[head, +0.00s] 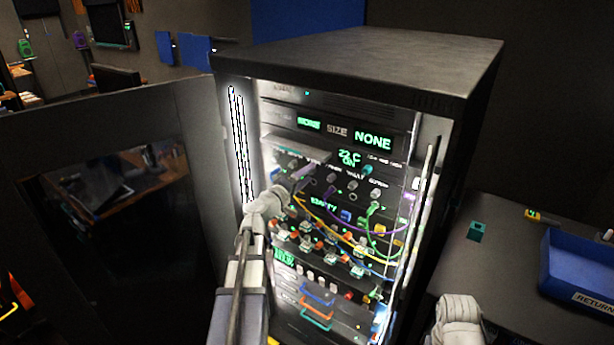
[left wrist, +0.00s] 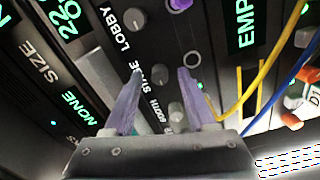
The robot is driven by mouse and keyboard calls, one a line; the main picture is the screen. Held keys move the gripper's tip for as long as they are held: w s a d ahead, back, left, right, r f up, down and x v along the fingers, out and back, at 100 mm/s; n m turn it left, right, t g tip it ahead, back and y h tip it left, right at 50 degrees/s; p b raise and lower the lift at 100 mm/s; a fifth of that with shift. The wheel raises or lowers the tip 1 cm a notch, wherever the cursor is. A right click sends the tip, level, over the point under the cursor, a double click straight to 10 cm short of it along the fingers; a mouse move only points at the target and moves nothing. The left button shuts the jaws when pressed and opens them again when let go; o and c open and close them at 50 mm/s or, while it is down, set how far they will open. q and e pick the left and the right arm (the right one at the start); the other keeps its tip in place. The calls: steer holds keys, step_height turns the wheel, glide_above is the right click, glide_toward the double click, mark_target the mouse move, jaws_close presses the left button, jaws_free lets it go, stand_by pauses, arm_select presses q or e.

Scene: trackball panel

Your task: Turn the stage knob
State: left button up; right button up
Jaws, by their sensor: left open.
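The stage knob (left wrist: 160,75) is a small grey knob beside a partly covered label in the left wrist view. My left gripper (left wrist: 161,72) is open, with one purple finger on each side of this knob; I cannot tell whether they touch it. In the head view my left gripper (head: 303,172) is at the upper knob row of the rack (head: 350,55) and hides part of it. The lobby knob (left wrist: 135,37) and booth knob (left wrist: 177,110) are on either side of the stage knob. Only a pale part of my right arm shows, without fingers.
Yellow, blue, purple and green cables (head: 372,222) hang across the panel just below and right of the gripper. The open rack door (head: 195,120) stands left. A blue return tray (head: 575,265) is on the right bench (head: 495,270).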

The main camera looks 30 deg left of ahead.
arm_select(q)
steer(key=s, duration=0.7)
steer(key=shift+s+a, duration=0.25)
steer(key=shift+s, duration=0.05)
steer(key=s+d+f+m+g+h, duration=0.15)
steer(key=d+f+m+g, duration=0.45)
steer(key=d, duration=0.6)
steer(key=s+d+f+m+g+h, duration=0.1)
steer(key=d+f+m+g+h, duration=0.25)
steer(key=d+f, duration=0.6)
steer(key=s+d+f+m+g+y, duration=0.55)
steer(key=s+g, duration=0.25)
steer(key=s, duration=0.2)
steer(key=s+d+m+y, duration=0.2)
steer(key=s+d, duration=0.4)
steer(key=d, duration=0.4)
steer(key=shift+s+d+f+m+g, duration=0.3)
steer(key=shift+s+f+m+g, duration=0.1)
steer(key=shift+g, duration=0.05)
